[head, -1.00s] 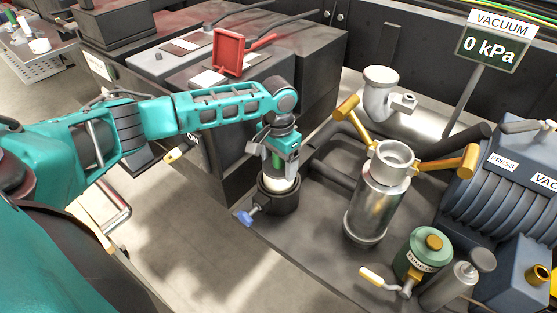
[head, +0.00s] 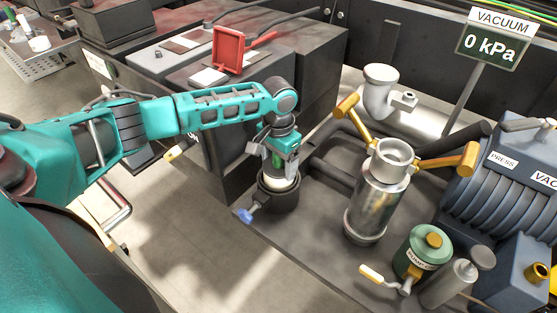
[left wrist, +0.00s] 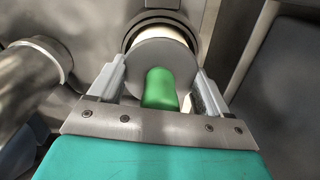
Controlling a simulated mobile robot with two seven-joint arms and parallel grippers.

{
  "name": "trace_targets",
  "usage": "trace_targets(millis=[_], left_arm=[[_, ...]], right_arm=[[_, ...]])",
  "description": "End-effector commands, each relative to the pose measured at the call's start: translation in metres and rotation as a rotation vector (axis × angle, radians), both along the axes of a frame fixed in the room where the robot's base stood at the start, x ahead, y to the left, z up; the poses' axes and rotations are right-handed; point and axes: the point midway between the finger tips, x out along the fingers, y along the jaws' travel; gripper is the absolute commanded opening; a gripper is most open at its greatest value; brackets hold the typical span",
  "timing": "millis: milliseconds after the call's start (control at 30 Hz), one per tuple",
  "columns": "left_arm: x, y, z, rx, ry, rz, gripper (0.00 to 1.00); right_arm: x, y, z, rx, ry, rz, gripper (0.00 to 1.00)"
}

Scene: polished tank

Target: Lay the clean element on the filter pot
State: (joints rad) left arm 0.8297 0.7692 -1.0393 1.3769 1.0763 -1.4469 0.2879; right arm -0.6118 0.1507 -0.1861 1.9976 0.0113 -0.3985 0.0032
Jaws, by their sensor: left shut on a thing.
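My left gripper (head: 284,160) is shut on the green grip of the element, above the dark filter pot. The element's green grip (left wrist: 160,88) stands between the fingers in the left wrist view, on top of a grey disc. The element's pale lower part (head: 280,182) shows just under the gripper, at the mouth of the filter pot (head: 279,201). The pot is a black cylinder with a blue-handled valve at its side. The gripper hides part of the element, and I cannot tell whether the element rests on the pot. My right gripper is out of view.
A metal cylinder with yellow handles (head: 380,195) stands right of the pot. A green canister (head: 421,252) is at lower right, beside a dark blue pump (head: 503,180). The vacuum sign (head: 490,47) reads 0 kPa. An open red lid (head: 229,50) is on the box behind.

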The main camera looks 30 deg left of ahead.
Motion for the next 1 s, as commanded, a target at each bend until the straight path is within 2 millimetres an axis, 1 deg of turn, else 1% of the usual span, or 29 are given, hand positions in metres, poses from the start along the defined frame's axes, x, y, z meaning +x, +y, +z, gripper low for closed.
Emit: trace_targets(millis=[167, 200, 400, 433, 933, 1000], left_arm=[[0.0004, -0.0001, -0.0001, 0.000, -0.001, 0.000, 0.20], [0.0004, -0.0001, -0.0001, 0.000, -0.001, 0.000, 0.79], [0.0002, 0.0000, -0.0003, 0.000, -0.001, 0.000, 0.98], [0.0002, 0.0000, -0.0003, 0.000, -0.001, 0.000, 1.00], [-0.0002, 0.0001, -0.0008, 0.000, 0.001, 0.000, 1.00], [-0.0001, 0.0000, 0.0048, 0.000, 0.000, 0.001, 1.00]], right_arm=[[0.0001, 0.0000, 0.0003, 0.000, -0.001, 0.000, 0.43], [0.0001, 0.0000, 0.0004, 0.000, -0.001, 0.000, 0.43], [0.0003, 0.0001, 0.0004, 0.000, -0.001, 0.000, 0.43], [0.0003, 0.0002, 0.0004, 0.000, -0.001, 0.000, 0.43], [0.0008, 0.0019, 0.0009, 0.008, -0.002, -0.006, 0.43], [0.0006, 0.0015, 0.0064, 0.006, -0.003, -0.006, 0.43]])
